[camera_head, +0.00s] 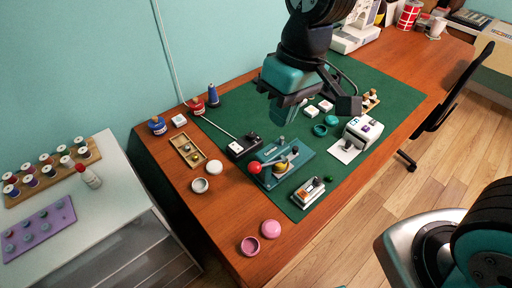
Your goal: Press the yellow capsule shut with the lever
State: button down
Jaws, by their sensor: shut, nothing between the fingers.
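A teal lever press (298,157) stands on the green mat near the middle of the desk. Its lever ends in a red ball (254,168) on the left side. A small yellow capsule (282,167) sits in the press, partly hidden by the press parts; I cannot tell how far it is closed. My gripper (282,119) is shut and empty. In the picture it is above and behind the press, apart from the red ball.
A black box (244,146) with a cable stands left of the press. A small stamp-like device (308,192) lies to its right, and a white machine (361,133) farther right. Pink round pieces (271,229) lie at the front; a wooden tray (181,143) is left.

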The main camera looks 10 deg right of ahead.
jog(key=h+p, duration=0.2)
send_over(254, 165)
jog(key=d, duration=0.1)
notch_tip(254, 165, down, 3)
jog(key=shift+w+d+f, duration=0.1)
jog(key=shift+w+f, duration=0.1)
jog(key=shift+w, duration=0.15)
jog(key=f+p, duration=0.1)
jog(key=f, duration=0.3)
jog(key=f+p, duration=0.1)
jog(key=f, duration=0.4)
jog(key=a+f+p, duration=0.1)
jog(key=f, duration=0.4)
jog(key=shift+s, duration=0.3)
